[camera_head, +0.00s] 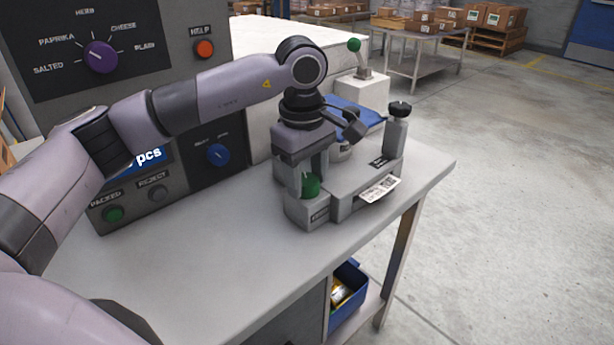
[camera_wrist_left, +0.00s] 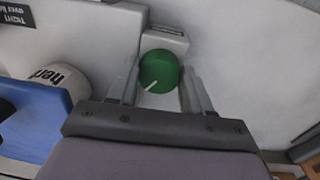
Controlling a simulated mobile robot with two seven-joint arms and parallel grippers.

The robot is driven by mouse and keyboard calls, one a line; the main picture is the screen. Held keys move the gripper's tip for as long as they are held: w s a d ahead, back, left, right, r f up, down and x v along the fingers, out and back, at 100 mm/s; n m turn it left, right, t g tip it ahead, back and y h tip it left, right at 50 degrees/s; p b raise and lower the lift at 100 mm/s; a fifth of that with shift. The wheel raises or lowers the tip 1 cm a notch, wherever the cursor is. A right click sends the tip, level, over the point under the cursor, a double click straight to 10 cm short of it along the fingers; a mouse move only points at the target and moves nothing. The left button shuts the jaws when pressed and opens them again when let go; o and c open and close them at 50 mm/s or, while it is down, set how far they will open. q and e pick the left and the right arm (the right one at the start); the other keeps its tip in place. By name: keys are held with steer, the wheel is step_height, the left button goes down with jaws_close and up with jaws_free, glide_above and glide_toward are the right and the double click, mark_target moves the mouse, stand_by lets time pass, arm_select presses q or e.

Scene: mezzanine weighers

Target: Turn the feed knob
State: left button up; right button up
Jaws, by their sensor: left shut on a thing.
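The green knob with a white pointer line, which fits the feed knob, sits on the low front block of the grey label machine (camera_head: 365,186). It shows at the machine's left end in the head view (camera_head: 311,187) and between the fingers in the left wrist view (camera_wrist_left: 158,70), its line pointing lower left there. My left gripper (camera_head: 307,178) points down from above and is shut on this knob, one finger on each side. The fingers and wrist hide part of the machine. My right gripper is not in view.
A printed label (camera_head: 379,189) sticks out of the machine's front. A black-topped post (camera_head: 398,125) stands at its right end. The control panel has a purple knob (camera_head: 100,57), a blue knob (camera_head: 218,154) and buttons. The front of the table (camera_head: 220,260) is clear.

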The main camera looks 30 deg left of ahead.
mark_target(303, 180)
arm_select(q)
steer(key=m, duration=0.4)
steer(key=shift+a+r+m, duration=0.1)
steer(key=shift+m, duration=0.2)
steer(key=shift+m+b, duration=0.35)
steer(key=shift+m, duration=1.95)
steer(key=o, duration=1)
steer(key=shift+o, duration=0.2)
steer(key=shift+a+r, duration=0.2)
steer(key=shift+r, duration=3.35)
